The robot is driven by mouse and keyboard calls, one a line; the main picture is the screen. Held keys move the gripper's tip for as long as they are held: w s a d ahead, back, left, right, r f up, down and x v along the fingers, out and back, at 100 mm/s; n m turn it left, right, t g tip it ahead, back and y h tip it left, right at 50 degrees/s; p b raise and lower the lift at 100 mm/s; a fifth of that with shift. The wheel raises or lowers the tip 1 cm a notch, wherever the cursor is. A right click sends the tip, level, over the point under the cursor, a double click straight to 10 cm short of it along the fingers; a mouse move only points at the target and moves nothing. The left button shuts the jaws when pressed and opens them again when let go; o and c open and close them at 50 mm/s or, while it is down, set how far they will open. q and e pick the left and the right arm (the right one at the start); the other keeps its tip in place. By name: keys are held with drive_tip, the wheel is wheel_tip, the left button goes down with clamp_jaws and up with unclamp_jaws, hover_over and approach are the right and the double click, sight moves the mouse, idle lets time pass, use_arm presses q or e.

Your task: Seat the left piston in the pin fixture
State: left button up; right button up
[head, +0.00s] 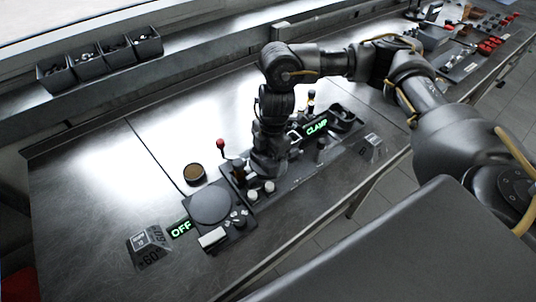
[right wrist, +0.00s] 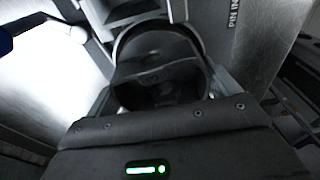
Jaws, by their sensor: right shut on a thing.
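My right gripper (head: 268,170) points down over the dark fixture (head: 300,172) by the green CLAMP display, and its fingers are mostly hidden by the arm. In the right wrist view the right gripper (right wrist: 163,100) is shut on a round grey metal piston (right wrist: 158,48), seen from close by with its hollow inside showing. Part of a plate lettered "PIN IN" (right wrist: 233,14) lies just beyond the piston. Whether the piston touches the fixture cannot be told. My left gripper is not in view.
A red-knobbed lever (head: 221,144) and a brown-topped round can (head: 195,174) stand left of the gripper. A round-plated device (head: 210,204) with an OFF display is at front left. Small bins (head: 88,65) line the back ledge.

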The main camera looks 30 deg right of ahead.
idle(0.4)
drive_tip(key=o, duration=1.1)
wheel_tip(320, 180, up, 6)
drive_tip(key=p, duration=0.7)
drive_tip(key=shift+r, duration=0.15)
